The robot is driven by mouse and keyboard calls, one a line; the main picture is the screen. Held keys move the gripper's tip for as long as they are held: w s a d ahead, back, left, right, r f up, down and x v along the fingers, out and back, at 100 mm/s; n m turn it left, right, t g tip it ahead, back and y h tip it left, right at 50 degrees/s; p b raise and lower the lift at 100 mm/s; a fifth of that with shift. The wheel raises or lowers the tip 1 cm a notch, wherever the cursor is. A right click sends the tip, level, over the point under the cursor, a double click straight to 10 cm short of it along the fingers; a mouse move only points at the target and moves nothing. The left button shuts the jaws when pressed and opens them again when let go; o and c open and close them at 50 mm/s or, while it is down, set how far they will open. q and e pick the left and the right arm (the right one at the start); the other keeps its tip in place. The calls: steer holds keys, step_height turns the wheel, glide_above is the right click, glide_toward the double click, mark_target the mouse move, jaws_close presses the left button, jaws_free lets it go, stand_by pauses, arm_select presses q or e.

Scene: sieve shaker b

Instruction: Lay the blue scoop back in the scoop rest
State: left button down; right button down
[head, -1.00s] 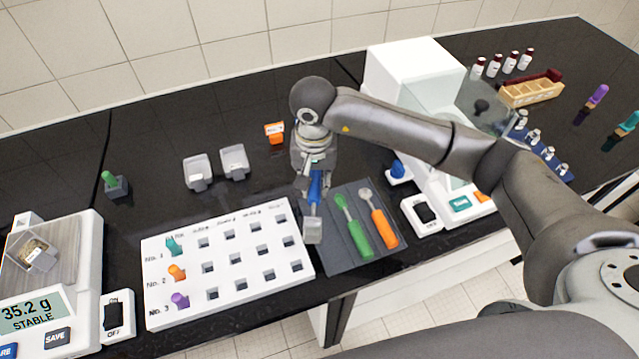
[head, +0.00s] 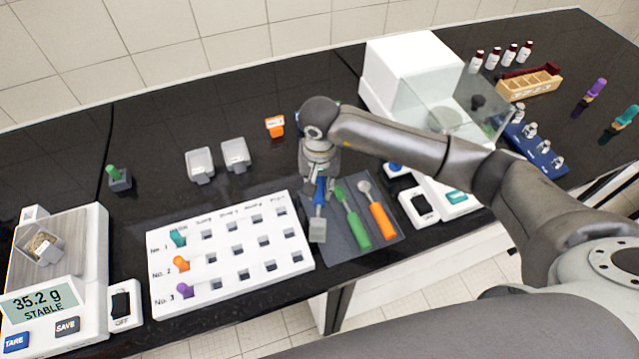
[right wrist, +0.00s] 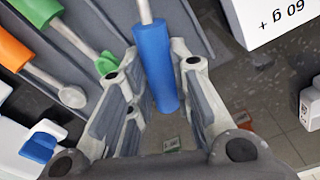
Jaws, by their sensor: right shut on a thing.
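My right gripper (right wrist: 155,58) is shut on the handle of the blue scoop (head: 319,192), with the handle between its fingers in the right wrist view (right wrist: 153,65). The scoop's grey pan (head: 317,231) points toward the bench's front edge. The dark grey scoop rest (head: 343,247) holds a green scoop (head: 357,231) and an orange scoop (head: 380,220), side by side. The blue scoop is at the rest's left side, left of the green scoop and roughly parallel to it. Whether it touches the rest, I cannot tell. My left gripper is not in view.
A white block with square holes and coloured plugs (head: 232,281) stands just left of the rest. A white balance (head: 410,75) with its switch box (head: 418,207) stands to the right. Two grey trays (head: 200,165) lie behind the block.

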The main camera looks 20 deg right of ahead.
mark_target(319, 189)
steer(key=c, duration=1.3)
jaws_free()
steer(key=shift+r, duration=0.1)
steer(key=shift+r+p, duration=0.15)
steer(key=shift+p, duration=0.3)
steer(key=shift+r, duration=0.25)
step_height(319, 189, up, 12)
steer(key=b, duration=0.4)
steer(key=shift+s+a+f, duration=0.15)
steer(key=shift+s+f, duration=0.05)
steer(key=shift+s, duration=0.15)
